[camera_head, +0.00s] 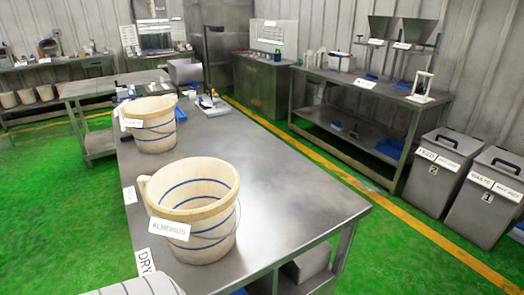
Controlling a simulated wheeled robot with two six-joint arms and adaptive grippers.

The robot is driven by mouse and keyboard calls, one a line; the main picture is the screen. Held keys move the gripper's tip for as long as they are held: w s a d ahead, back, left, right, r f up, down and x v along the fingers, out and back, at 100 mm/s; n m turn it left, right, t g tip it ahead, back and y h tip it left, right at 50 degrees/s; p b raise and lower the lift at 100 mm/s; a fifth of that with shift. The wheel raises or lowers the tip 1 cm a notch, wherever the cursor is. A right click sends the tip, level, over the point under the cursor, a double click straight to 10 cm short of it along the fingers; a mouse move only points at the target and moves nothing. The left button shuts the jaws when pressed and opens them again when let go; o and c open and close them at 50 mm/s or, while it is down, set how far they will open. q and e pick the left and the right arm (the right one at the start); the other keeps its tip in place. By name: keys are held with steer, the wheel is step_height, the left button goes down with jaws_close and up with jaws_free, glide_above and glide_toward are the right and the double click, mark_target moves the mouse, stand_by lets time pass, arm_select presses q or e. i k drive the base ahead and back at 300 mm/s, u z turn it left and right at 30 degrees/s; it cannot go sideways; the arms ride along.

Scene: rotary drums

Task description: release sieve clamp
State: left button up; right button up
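I cannot make out a sieve or its clamp in the head view. Neither of my grippers is in view, and no arm reaches over the table. A cream bucket labelled ALMONDS (212,243) with blue bands stands upright on the near end of the long steel table (290,215). A second similar bucket (153,140) stands farther back on the same table; its label is too small to read surely.
A steel bench (375,95) at right holds two hopper stands (385,27) and a white frame (421,87). Green floor (375,255) between is clear. A pale ribbed shape (135,287) is cut off below.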

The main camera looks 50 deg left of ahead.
mark_target(114, 100)
steer(key=i, duration=4.95)
steer(key=u, duration=4.05)
steer(key=i, duration=0.5)
steer(key=z, duration=1.05)
steer(key=i, duration=1.6)
steer(key=z, duration=0.4)
steer(key=i, duration=1.5)
steer(key=u, duration=0.35)
